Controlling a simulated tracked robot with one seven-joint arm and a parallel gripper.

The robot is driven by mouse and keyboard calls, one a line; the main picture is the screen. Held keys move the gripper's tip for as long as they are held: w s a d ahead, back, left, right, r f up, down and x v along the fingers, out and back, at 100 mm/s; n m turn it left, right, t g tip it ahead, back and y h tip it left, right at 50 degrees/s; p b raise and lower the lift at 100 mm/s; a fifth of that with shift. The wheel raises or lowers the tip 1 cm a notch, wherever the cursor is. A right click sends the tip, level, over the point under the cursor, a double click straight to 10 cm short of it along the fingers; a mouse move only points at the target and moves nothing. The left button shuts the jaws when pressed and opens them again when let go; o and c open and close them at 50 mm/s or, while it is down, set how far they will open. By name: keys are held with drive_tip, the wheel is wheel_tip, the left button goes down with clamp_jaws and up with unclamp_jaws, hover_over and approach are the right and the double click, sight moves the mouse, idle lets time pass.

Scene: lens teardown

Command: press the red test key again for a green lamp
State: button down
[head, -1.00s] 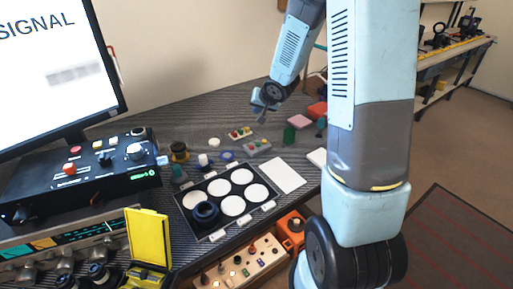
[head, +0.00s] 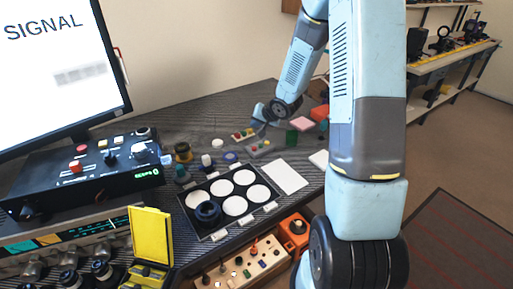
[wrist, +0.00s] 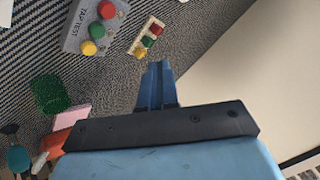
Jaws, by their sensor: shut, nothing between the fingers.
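The grey TAP TEST box (wrist: 82,22) lies at the upper left of the wrist view, with a red key (wrist: 106,9), a green key (wrist: 96,31) and a yellow key (wrist: 88,47) in a row. Small dull grey spots sit beside the keys; I see no clear green glow there. The box also shows in the head view (head: 259,148). A small pale board (wrist: 147,37) with red, green and yellow pieces lies beside it. My gripper (wrist: 159,68) is shut and empty, apart from the red key. In the head view my gripper (head: 257,127) is just above the box and board.
A green block (head: 291,137), a pink block (head: 301,124) and an orange block (head: 319,113) lie right of the box. A white sheet (head: 285,177) and a tray of white discs (head: 215,222) lie nearer. A black console (head: 90,178) stands left.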

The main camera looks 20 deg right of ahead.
sight(256, 148)
drive_tip(key=shift+f, duration=4.05)
drive_tip(key=shift+f, duration=0.1)
drive_tip(key=shift+s+f, duration=0.2)
drive_tip(key=shift+f, duration=0.05)
drive_tip(key=shift+f, duration=0.4)
drive_tip(key=shift+r, duration=0.85)
